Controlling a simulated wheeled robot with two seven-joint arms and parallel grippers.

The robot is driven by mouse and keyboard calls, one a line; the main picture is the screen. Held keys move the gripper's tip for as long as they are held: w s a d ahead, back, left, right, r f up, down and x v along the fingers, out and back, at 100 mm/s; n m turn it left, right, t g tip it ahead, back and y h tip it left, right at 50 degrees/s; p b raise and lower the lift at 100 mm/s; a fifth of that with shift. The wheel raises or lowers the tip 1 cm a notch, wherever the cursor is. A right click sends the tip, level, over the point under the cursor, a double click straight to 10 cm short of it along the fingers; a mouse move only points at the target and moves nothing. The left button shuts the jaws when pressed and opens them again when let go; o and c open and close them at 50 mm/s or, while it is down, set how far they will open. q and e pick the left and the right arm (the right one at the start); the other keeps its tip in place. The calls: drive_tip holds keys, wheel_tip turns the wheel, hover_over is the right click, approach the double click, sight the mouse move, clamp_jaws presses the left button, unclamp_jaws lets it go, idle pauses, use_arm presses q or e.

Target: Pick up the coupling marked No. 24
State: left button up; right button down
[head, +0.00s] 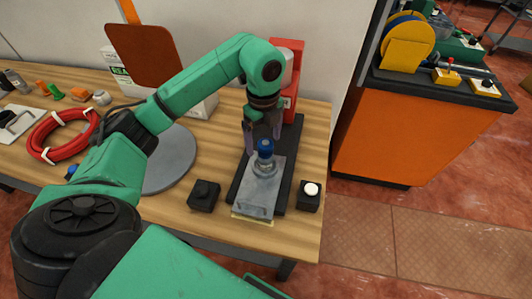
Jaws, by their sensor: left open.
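A small upright piece with a blue top and a clear or grey lower part (265,150) stands on a grey metal plate (258,195) on the dark base. I cannot read any number on it, so I cannot tell whether it is the coupling marked No. 24. My left gripper (263,138) is open and points down just above and behind this piece. One finger shows on each side near its blue top; whether they touch it I cannot tell. My right gripper is not in view.
A red unit (288,68) stands at the back of the dark base (292,150). Black boxes flank the plate: one dark-topped (204,195), one with a white button (310,194). A grey disc (172,165), red hose coil (48,142) and small parts lie left. An orange cabinet stands right.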

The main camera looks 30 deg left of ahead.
sight(265, 154)
use_arm(q)
drive_tip(key=f, duration=0.2)
drive_tip(key=f+p, duration=0.1)
drive_tip(key=f, duration=0.1)
drive_tip(key=f+p, duration=0.1)
drive_tip(key=f, duration=0.1)
drive_tip(key=shift+w+d+f, duration=0.1)
drive_tip(key=shift+w+f, duration=0.15)
drive_tip(key=shift+f, duration=0.25)
drive_tip(key=shift+c, duration=1.3)
drive_tip(key=shift+w, duration=0.1)
clamp_jaws()
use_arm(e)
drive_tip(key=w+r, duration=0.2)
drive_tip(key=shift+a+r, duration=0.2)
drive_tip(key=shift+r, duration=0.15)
